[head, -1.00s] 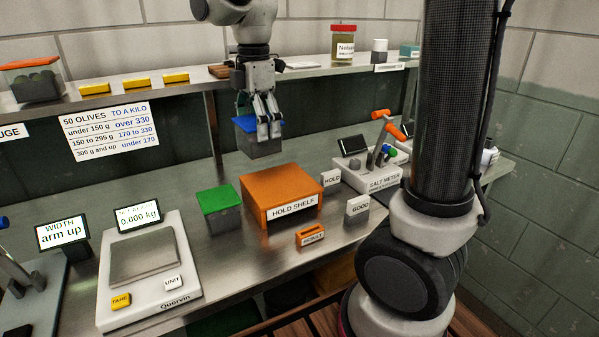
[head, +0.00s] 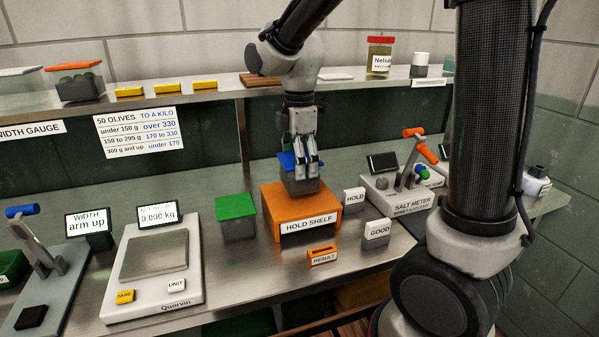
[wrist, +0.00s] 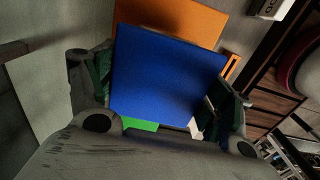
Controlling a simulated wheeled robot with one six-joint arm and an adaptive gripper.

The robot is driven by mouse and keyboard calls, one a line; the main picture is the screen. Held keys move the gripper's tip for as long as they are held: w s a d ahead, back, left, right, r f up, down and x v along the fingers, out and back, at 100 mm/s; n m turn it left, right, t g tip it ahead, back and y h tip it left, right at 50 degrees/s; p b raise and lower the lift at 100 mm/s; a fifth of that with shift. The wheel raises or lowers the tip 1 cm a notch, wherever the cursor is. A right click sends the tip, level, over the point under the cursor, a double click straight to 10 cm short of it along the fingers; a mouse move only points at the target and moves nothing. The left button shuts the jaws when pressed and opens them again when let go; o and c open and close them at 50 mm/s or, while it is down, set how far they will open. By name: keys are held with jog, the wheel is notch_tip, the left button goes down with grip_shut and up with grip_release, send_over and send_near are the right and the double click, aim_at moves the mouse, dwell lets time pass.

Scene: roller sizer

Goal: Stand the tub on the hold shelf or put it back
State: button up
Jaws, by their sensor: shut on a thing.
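The tub is a grey box (head: 299,184) with a blue lid (head: 287,160); the lid fills the middle of the wrist view (wrist: 165,85). My gripper (head: 309,170) is shut on the tub from above. The tub is upright over the orange hold shelf (head: 270,205), towards its back. Its base looks on or just above the shelf top; I cannot tell whether it touches. In the wrist view the orange shelf top (wrist: 172,17) shows beyond the lid. My fingers hide part of the tub.
A green-lidded tub (head: 236,217) stands just left of the shelf. HOLD (head: 354,199) and GOOD (head: 377,233) blocks and the salt meter (head: 400,190) are to the right. An orange RESULT holder (head: 323,255) is in front. The scale (head: 152,260) is further left.

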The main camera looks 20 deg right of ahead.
jog(key=shift+f, duration=1.25)
jog(key=shift+f, duration=0.1)
jog(key=o, duration=1.3)
notch_tip(320, 180, up, 12)
jog(key=shift+r, duration=0.15)
jog(key=s+d+m+t, duration=0.1)
jog(key=s+d+m, duration=0.4)
jog(key=s+m, duration=0.1)
jog(key=s+d+f+m+t, duration=0.1)
jog(key=s+d+m+t, duration=0.1)
jog(key=s+d+m, duration=0.3)
jog(key=s+d+f+m+t, duration=0.1)
jog(key=s+d+m, duration=0.3)
jog(key=s+m, duration=0.3)
jog(key=shift+s+d+f, duration=0.1)
jog(key=shift+s+d, duration=0.3)
jog(key=shift+s, duration=0.1)
